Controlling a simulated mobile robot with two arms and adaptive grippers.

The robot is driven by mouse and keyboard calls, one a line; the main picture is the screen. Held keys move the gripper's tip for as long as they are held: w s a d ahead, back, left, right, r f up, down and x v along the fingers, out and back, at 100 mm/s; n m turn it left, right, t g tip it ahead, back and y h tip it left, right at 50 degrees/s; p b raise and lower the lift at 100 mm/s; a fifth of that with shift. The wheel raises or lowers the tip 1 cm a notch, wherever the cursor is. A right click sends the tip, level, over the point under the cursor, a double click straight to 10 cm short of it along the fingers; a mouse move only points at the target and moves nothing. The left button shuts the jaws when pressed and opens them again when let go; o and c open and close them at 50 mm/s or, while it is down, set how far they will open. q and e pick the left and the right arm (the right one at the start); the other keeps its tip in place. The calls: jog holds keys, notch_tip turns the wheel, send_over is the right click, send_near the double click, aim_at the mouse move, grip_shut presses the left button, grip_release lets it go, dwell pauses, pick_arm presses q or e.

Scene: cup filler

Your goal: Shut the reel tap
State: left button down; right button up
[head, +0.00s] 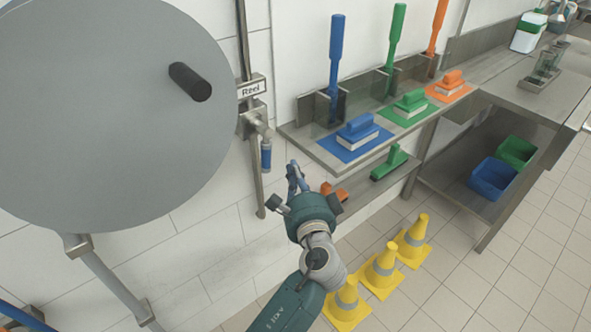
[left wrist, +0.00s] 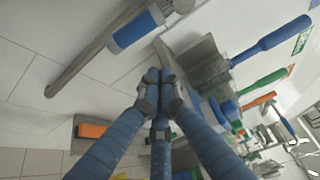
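The reel tap (head: 262,131) sits on a wall pipe just under a "Reel" sign (head: 252,88). Its blue handle (head: 266,155) hangs straight down beside the vertical pipe. In the left wrist view the blue handle (left wrist: 136,30) shows at the top, above and left of the fingers. My left gripper (head: 294,168) is below and right of the handle, apart from it. In the left wrist view its blue fingertips (left wrist: 158,76) are together with nothing seen between them. My right gripper is in neither view.
A big grey reel disc (head: 100,120) with a black knob (head: 190,82) fills the left. A steel shelf (head: 340,168) with brushes and scrubbers juts out right of the tap. Yellow cones (head: 381,268) stand on the floor below.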

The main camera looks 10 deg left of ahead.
aim_at(266, 157)
pick_arm(q)
jog(key=w+a, duration=0.4)
jog(key=a, duration=0.1)
jog(key=shift+w+a+p, duration=0.15)
jog(key=shift+p, duration=0.3)
jog(key=shift+f, duration=0.1)
